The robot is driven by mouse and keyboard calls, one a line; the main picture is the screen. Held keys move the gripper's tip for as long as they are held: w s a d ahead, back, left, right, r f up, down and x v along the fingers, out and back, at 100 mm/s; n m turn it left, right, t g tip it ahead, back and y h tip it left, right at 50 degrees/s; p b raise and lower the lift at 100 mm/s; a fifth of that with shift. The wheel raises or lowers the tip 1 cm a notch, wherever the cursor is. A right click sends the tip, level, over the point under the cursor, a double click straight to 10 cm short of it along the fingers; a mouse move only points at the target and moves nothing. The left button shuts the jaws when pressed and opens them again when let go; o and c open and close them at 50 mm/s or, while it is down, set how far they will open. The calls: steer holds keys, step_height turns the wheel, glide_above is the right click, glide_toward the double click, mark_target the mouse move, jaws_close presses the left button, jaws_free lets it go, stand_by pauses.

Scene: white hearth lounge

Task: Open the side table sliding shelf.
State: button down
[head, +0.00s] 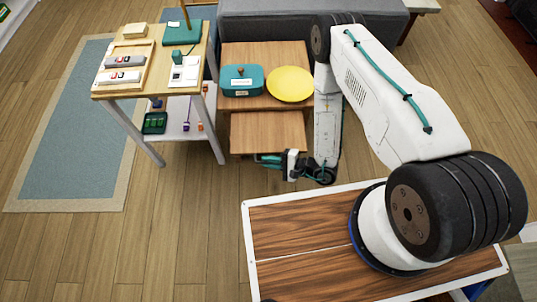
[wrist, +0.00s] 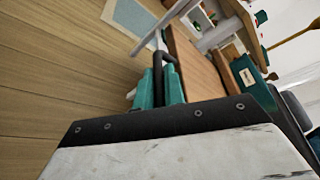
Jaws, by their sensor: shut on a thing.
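The side table (head: 290,53) is a low wooden table in front of the grey sofa. Its sliding shelf (head: 267,128), a plain wooden board, stands out from under the top towards me and is bare. The shelf also shows in the wrist view (wrist: 197,68). My gripper (head: 268,160) is at the shelf's near edge. In the wrist view its teal fingers (wrist: 158,88) are shut on a black bar handle (wrist: 162,58) at the shelf's front. In the head view the handle is mostly hidden by the fingers.
A teal box (head: 243,80) and a yellow plate (head: 291,84) sit on the side table's top. A taller shelf stand (head: 190,60) with small items is to the left. Wooden floor (head: 190,210) in front is clear.

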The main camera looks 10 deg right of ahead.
steer(key=c, duration=1.8)
jaws_free()
steer(key=shift+o, duration=0.2)
steer(key=shift+d, duration=0.1)
steer(key=v, duration=0.7)
steer(key=shift+d, duration=0.3)
steer(key=shift+s+r, duration=0.1)
steer(key=shift+s, duration=0.05)
